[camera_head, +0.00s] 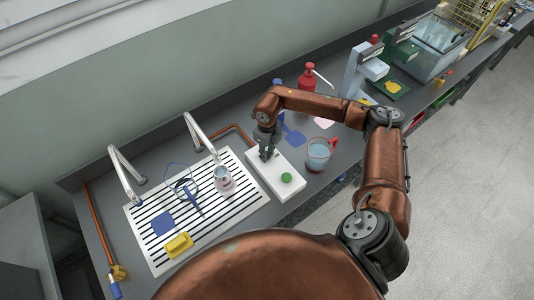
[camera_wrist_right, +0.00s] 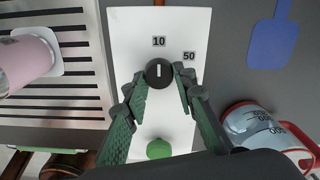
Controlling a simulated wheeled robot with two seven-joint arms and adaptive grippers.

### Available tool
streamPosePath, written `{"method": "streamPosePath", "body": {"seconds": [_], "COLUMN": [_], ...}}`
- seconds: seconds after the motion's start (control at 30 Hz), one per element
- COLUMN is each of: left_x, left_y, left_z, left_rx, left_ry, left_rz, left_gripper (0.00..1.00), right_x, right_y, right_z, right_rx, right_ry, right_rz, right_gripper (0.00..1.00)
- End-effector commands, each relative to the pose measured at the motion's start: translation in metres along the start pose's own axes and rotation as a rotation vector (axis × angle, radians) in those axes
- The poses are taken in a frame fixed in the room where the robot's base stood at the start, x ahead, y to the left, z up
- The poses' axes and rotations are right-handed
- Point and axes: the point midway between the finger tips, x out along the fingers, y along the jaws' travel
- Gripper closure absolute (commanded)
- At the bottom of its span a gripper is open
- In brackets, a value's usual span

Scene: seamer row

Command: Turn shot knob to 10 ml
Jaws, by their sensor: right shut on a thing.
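A white dispenser box (camera_head: 262,180) lies on the counter; its panel (camera_wrist_right: 125,50) fills the middle of the right wrist view. On it is a round black shot knob (camera_wrist_right: 160,72) with a white pointer line. The line points straight up in that view, toward the "10" label (camera_wrist_right: 159,42). The "50" label (camera_wrist_right: 189,56) is up and right of the knob. A green button (camera_wrist_right: 158,149) shows also in the head view (camera_head: 286,177). My right gripper (camera_wrist_right: 161,80) has its fingers closed on both sides of the knob. In the head view my right gripper (camera_head: 268,153) hides the knob. My left gripper is not in view.
A measuring jug (camera_head: 318,155) with a red handle stands right of the box.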

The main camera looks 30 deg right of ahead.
Motion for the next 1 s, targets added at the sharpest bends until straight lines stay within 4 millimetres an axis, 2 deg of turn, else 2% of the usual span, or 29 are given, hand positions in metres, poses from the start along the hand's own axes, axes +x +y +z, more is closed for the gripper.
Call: {"method": "streamPosePath", "body": {"seconds": [0.43, 0.47, 0.5, 0.7, 1.0], "left_x": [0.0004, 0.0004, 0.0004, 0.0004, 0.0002], "left_y": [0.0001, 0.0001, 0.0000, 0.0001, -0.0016], "left_z": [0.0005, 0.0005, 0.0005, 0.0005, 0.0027], "left_rx": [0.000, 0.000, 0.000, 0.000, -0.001], "left_ry": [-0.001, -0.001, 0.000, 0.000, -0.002], "left_rz": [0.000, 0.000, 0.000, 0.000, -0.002], "left_gripper": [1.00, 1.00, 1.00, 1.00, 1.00], "right_x": [-0.0005, -0.0005, -0.0006, -0.0004, -0.0020], "right_y": [-0.0003, -0.0003, -0.0003, -0.0002, -0.0002], "right_z": [0.0005, 0.0005, 0.0005, 0.0003, 0.0003], "right_rx": [-0.011, -0.011, -0.011, -0.010, -0.010], "right_ry": [-0.001, -0.001, -0.001, -0.001, -0.001], "right_rz": [-0.001, -0.001, -0.001, -0.001, -0.001], "right_gripper": [0.99, 0.74, 0.71, 0.57, 0.57]}}
